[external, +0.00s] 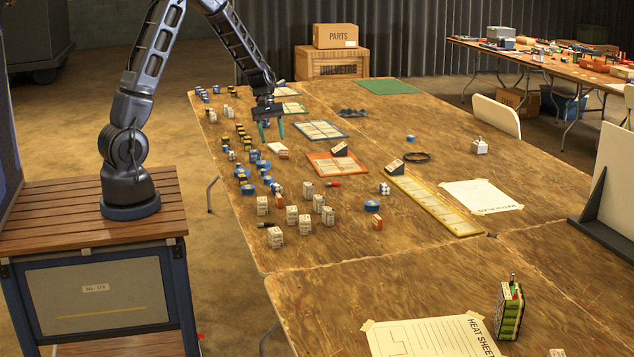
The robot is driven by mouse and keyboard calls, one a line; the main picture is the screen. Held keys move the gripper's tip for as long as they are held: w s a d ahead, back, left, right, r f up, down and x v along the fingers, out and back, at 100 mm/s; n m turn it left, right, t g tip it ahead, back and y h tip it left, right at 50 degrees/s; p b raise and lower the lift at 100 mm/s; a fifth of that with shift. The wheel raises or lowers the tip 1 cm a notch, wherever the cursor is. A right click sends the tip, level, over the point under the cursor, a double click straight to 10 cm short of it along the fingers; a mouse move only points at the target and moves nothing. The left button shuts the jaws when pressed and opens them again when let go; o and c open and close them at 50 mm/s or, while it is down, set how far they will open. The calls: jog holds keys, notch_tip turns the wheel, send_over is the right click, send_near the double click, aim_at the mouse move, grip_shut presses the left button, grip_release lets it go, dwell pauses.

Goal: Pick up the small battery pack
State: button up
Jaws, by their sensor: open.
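My gripper (271,130) has teal fingertips. It is open and points down over the far left part of the long wooden table. A small white block with an orange-red side (278,151) lies just below and right of the fingertips, apart from them. Several small pale block-shaped packs (305,224) stand at the near left of the table. A larger green and black pack (510,310) stands upright at the near right. I cannot tell for certain which of these is the small battery pack.
Blue rolls and yellow-black small parts (243,140) crowd the table's left edge. An orange-framed tray (336,165), a blue-framed tray (320,130) and a long yellow tray (430,205) lie flat. Paper sheets (481,196) lie at right.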

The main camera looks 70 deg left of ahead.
jog(key=a+f+n, duration=0.3)
jog(key=a+f, duration=0.3)
jog(key=f, duration=0.4)
send_over(276, 184)
jog(key=a, duration=0.2)
jog(key=shift+h, duration=0.3)
jog(key=f, duration=0.4)
jog(key=shift+s+a+f, duration=0.15)
jog(key=shift+a+f, duration=0.05)
jog(key=shift+f, duration=0.05)
jog(key=shift+s+x, duration=0.15)
jog(key=shift+x, duration=1.2)
jog(key=shift+s+x, duration=0.1)
jog(key=shift+x, duration=1.25)
jog(key=shift+d+r, duration=0.1)
jog(key=c, duration=1.1)
jog(key=shift+r, duration=0.1)
notch_tip(276, 184, up, 20)
jog(key=shift+f, duration=0.1)
